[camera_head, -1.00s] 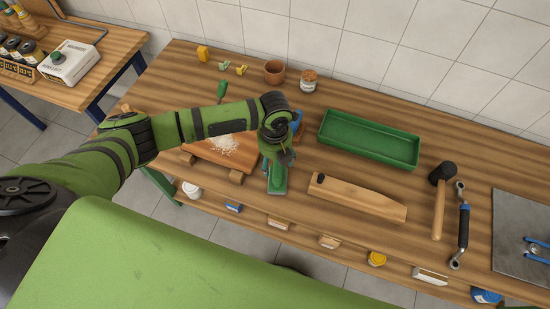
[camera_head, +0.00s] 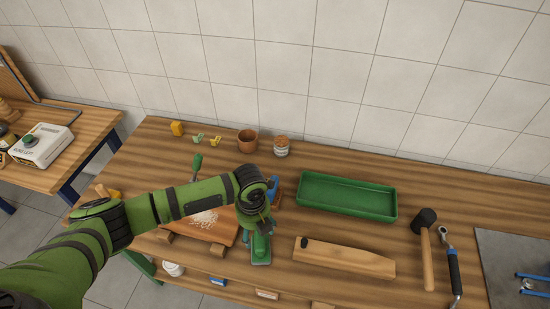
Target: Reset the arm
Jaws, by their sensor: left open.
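My left arm comes in from the left over the workbench (camera_head: 430,195). My left gripper (camera_head: 262,229) points down just above a green tool, likely a hand plane (camera_head: 261,248). It looks open, but the wrist hides most of its fingers, and I cannot tell whether they touch the tool. A blue part (camera_head: 274,187) shows behind the wrist. My right gripper is not in view.
A green tray (camera_head: 347,196) lies behind a wooden block (camera_head: 343,259). A mallet (camera_head: 427,250) and wrench (camera_head: 453,270) lie to the right. A board with shavings (camera_head: 205,220) is under my forearm. A pot (camera_head: 247,141) and jar (camera_head: 281,147) stand at the back.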

